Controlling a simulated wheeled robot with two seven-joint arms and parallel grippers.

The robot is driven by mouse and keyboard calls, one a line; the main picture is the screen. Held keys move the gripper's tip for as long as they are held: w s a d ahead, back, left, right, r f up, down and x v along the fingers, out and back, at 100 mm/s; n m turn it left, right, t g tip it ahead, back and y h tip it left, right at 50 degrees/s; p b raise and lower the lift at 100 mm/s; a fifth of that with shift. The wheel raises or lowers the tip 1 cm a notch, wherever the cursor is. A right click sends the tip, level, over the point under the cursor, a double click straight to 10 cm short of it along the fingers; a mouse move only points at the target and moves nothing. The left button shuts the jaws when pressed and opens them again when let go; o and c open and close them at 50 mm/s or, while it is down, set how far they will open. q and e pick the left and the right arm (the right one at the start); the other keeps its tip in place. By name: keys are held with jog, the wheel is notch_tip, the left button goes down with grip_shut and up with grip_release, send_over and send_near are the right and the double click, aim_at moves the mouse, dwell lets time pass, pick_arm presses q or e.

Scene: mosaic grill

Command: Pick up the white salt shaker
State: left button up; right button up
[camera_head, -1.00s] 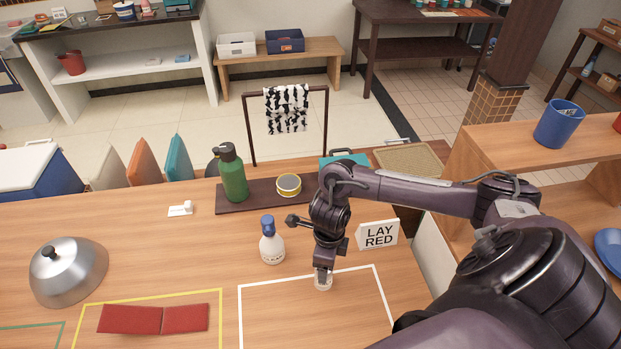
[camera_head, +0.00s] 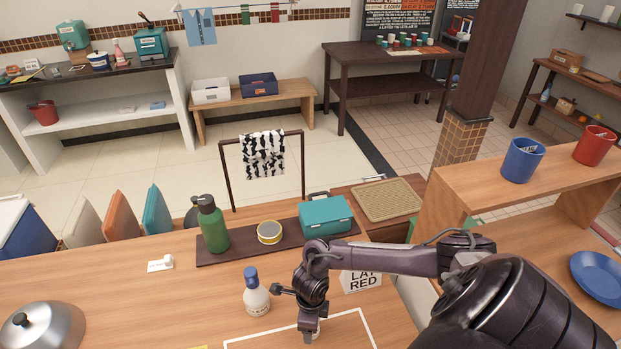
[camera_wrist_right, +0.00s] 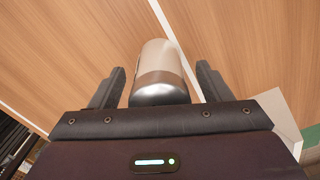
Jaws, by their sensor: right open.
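The white salt shaker (camera_wrist_right: 162,58), with a pale body and a silvery metal end, shows in the right wrist view between the two fingers of my right gripper (camera_wrist_right: 160,75). The fingers are open, with a gap visible on each side of it. In the head view my right gripper (camera_head: 311,322) points down at the table, and only a small pale bit of the shaker (camera_head: 314,334) shows under it, near the white outlined area. My left gripper is in neither view.
A white bottle with a blue cap (camera_head: 257,299) stands just left of my right gripper. A LAY RED sign (camera_head: 362,281) stands behind my right arm. A dark board (camera_head: 240,247) holds a green bottle (camera_head: 212,226), a round tin (camera_head: 269,233) and a teal box (camera_head: 325,218).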

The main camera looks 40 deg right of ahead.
jog(key=c, duration=1.1)
